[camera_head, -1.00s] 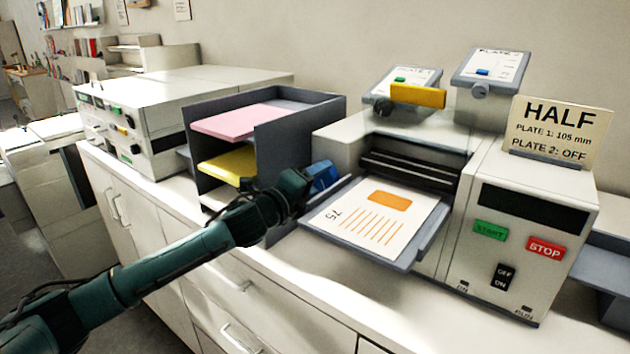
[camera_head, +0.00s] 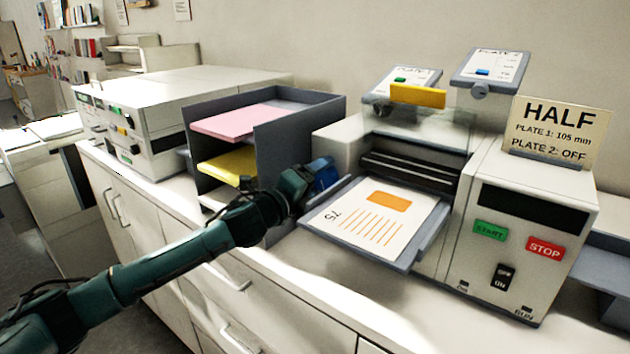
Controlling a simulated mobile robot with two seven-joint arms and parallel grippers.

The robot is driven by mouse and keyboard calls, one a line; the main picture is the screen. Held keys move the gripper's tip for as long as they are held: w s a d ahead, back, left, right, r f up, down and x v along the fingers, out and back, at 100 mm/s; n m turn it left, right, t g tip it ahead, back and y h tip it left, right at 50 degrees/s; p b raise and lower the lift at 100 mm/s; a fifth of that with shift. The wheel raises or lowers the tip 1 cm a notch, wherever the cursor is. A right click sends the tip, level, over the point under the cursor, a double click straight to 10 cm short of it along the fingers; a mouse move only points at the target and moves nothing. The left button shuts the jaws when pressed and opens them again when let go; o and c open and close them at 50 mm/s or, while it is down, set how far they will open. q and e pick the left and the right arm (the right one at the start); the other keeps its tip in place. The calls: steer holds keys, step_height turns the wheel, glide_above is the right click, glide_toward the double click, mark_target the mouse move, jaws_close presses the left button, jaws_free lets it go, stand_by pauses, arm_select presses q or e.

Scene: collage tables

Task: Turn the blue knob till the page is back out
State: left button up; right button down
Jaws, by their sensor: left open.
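The page (camera_head: 372,232) is white with an orange block and orange lines. It lies flat on the grey feed tray (camera_head: 428,247) at the front of the folding machine, in front of the dark rollers (camera_head: 412,173). The blue knob (camera_head: 324,174) shows at the left side of the machine, partly hidden by my gripper. My left gripper (camera_head: 308,183) is open at the knob, its fingers dark and hard to make out; I cannot tell whether they touch it. My right gripper is not in view.
A grey paper rack (camera_head: 287,137) with pink and yellow sheets stands close behind my left gripper. The control box with green START (camera_head: 491,230) and red STOP (camera_head: 545,248) buttons is at the right. A HALF sign (camera_head: 556,130) stands on it.

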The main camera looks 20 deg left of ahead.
arm_select(q)
steer(key=shift+s, duration=0.1)
steer(key=shift+s+a+f, duration=0.1)
steer(key=shift+s+a, duration=0.05)
steer(key=shift+s, duration=0.15)
steer(key=b+v, duration=0.3)
steer(key=v, duration=0.9)
steer(key=shift+s+b, duration=0.15)
steer(key=shift+b, duration=0.2)
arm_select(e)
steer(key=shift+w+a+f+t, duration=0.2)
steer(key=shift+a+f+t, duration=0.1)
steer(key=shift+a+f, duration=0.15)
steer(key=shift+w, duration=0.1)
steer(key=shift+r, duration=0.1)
